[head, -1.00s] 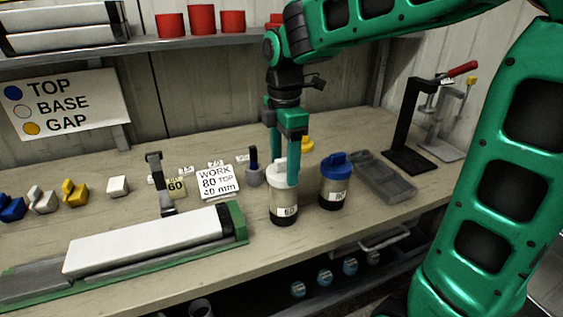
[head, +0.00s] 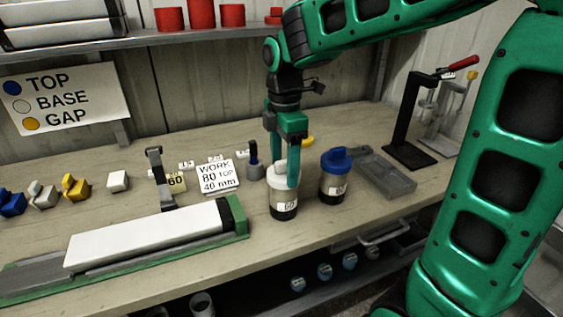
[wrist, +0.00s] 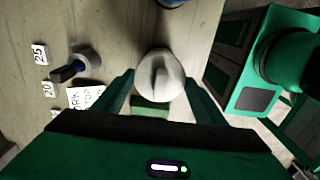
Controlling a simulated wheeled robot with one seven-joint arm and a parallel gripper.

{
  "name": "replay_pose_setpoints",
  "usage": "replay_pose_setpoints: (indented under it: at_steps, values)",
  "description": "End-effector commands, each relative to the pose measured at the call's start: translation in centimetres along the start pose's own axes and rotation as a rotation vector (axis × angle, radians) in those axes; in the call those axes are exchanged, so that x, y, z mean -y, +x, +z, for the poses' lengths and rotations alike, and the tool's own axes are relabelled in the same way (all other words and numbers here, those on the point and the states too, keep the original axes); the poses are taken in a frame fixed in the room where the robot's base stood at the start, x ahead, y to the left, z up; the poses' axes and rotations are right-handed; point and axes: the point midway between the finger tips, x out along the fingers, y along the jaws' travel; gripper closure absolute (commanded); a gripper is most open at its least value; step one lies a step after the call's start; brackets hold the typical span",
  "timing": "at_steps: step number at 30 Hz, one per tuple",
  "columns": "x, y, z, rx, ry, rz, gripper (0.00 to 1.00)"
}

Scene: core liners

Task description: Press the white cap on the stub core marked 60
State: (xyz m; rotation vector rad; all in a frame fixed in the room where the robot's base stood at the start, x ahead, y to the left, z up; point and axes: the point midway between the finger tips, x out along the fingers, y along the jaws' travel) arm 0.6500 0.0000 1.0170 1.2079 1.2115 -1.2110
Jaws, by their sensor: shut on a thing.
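The stub core marked 60 (head: 284,205) stands upright on the bench in the head view. The white cap (head: 282,178) sits on its top, level as far as I can see; whether it is fully seated I cannot tell. In the wrist view the white cap (wrist: 160,75) shows from above between my fingertips (wrist: 158,90).
A second stub core with a blue cap (head: 335,162) stands close to the right. A grey tray (head: 385,175) and a black lever press (head: 410,130) lie beyond it. A core liner (head: 145,238) lies in a green cradle at left. A work card (head: 218,178) stands behind.

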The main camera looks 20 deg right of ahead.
Motion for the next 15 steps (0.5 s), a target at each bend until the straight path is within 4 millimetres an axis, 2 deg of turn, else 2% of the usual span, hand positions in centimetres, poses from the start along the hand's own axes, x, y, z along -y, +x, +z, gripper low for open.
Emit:
replay_pose_setpoints:
  at_steps: [9, 10, 12, 15]
  values:
    - [0.00, 0.02, 0.00, 0.000, 0.000, 0.000, 0.53]
    - [0.00, 0.02, 0.00, 0.000, 0.000, 0.000, 0.28]
    - [0.00, 0.02, 0.00, 0.000, 0.000, 0.000, 0.13]
    - [0.00, 0.02, 0.00, 0.000, 0.000, 0.000, 0.13]
